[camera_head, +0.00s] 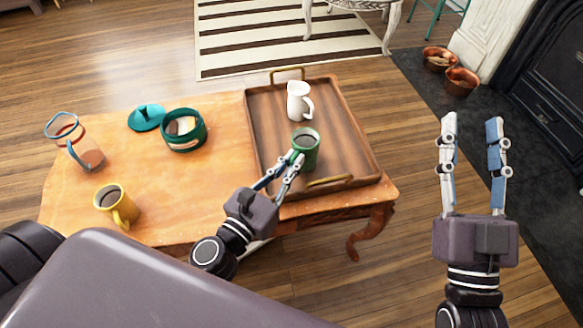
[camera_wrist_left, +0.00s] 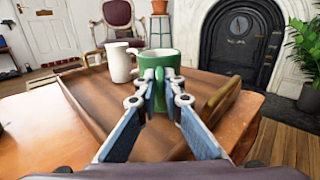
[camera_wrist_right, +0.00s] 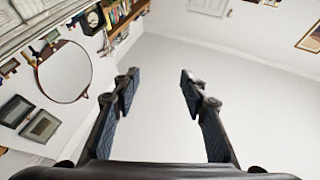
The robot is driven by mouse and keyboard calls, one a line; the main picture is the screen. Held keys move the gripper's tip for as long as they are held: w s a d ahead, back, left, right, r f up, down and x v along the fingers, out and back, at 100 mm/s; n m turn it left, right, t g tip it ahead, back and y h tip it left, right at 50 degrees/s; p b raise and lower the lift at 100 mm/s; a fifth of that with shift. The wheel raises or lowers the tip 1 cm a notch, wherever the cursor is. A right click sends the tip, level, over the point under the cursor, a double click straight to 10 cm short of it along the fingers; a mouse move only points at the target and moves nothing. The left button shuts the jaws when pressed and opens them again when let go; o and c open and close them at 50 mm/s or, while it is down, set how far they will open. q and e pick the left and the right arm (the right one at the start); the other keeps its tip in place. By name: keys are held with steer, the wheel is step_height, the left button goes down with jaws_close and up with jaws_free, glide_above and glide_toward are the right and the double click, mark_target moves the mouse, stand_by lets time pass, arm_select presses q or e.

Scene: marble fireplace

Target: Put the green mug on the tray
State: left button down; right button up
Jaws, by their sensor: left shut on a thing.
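The green mug (camera_head: 307,150) is upright at the front part of the wooden tray (camera_head: 345,135), over its floor. I cannot tell whether its base touches the tray. My left gripper (camera_head: 294,162) is shut on the mug, on the side facing me. In the left wrist view the mug (camera_wrist_left: 160,62) stands straight ahead, with the fingertips (camera_wrist_left: 160,85) at its handle side. My right gripper (camera_head: 470,130) is open and empty, out over the floor to the right of the table. In the right wrist view its fingers (camera_wrist_right: 160,85) are apart with nothing between them.
The tray has brass handles (camera_head: 330,181). On the table (camera_head: 170,190) are a yellow mug (camera_head: 112,203), a glass jug (camera_head: 85,155), a teal pot (camera_head: 184,140) and its lid (camera_head: 146,117). Copper pots (camera_head: 461,81) stand by the fireplace.

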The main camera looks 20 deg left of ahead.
arm_select(q)
steer(key=shift+f+b, duration=0.3)
steer(key=shift+f, duration=0.2)
arm_select(e)
steer(key=s+r+t, duration=0.1)
steer(key=s+r, duration=0.1)
steer(key=r+t, duration=0.1)
steer(key=r, duration=0.1)
steer(key=shift+s+d+t+y, duration=0.1)
steer(key=shift+s+t+y, duration=0.2)
steer(key=shift+s+y, duration=0.1)
steer(key=shift+r, duration=0.1)
arm_select(q)
steer(key=shift+f, duration=0.15)
steer(key=c, duration=2.1)
jaws_free()
arm_select(e)
steer(key=shift+s+d+r, duration=0.1)
steer(key=shift+s+r, duration=0.25)
